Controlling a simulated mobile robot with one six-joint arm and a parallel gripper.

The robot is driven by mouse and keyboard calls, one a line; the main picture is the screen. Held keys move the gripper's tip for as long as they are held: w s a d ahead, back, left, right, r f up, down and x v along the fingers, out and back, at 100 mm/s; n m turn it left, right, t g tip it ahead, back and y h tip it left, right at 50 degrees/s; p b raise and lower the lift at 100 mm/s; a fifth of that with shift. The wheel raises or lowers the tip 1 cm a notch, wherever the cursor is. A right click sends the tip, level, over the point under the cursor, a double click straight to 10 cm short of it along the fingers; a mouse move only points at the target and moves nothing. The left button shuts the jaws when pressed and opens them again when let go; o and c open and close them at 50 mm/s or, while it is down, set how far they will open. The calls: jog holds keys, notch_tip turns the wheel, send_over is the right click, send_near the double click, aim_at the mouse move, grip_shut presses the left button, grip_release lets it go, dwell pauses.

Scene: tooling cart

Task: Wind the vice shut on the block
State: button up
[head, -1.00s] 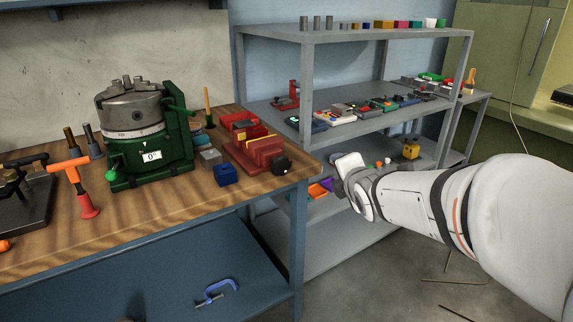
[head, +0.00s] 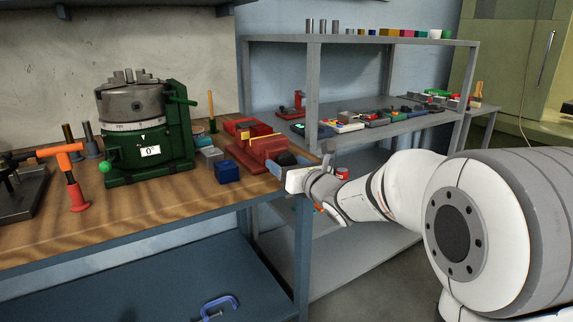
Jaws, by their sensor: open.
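The red vice (head: 262,153) sits near the right end of the wooden bench top. A thin yellow piece (head: 247,139) shows at its jaws; I cannot tell whether this is the block or how tightly it sits. The vice's dark knob (head: 285,158) is at its right end, partly covered by my gripper. My gripper (head: 283,171) is open, with its fingers at the knob, beyond the bench's right edge. I cannot tell whether the fingers touch the knob.
A blue block (head: 227,172) and a grey block (head: 211,156) lie left of the vice. A green rotary table with a chuck (head: 140,125) stands further left. Grey shelves (head: 362,128) with small parts stand behind my arm. A blue clamp (head: 220,307) lies below the bench.

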jog(key=shift+x, duration=0.8)
jog(key=shift+c, duration=0.5)
